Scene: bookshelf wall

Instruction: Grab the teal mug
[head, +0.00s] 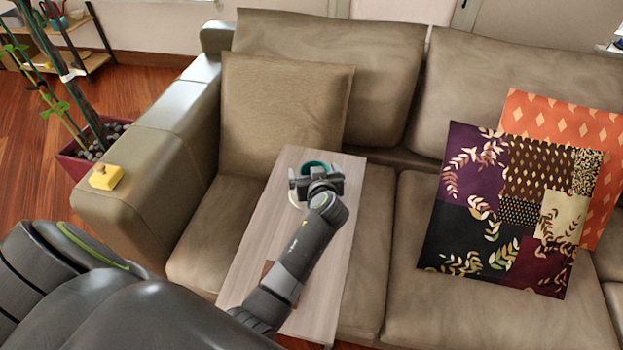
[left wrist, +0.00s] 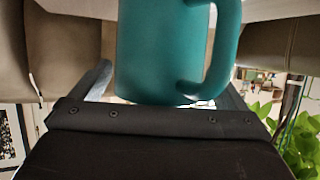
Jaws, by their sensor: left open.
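The teal mug (head: 313,166) is on the narrow light wooden table (head: 262,222) in front of the sofa, mostly hidden behind my left gripper (head: 317,174) in the head view. In the left wrist view the teal mug (left wrist: 160,50) is large and close, with its handle on the right. It lies between the dark fingers, which are open and spread on either side of it. I cannot tell whether a finger touches it. My right gripper is not in view.
A pale rounded thing (head: 294,196) shows beside my gripper, partly hidden. A brown flat item (head: 267,271) lies nearer on the table. The sofa (head: 390,230) borders the table, with a patterned cushion (head: 510,207) at right. A yellow object (head: 106,177) sits on the sofa arm.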

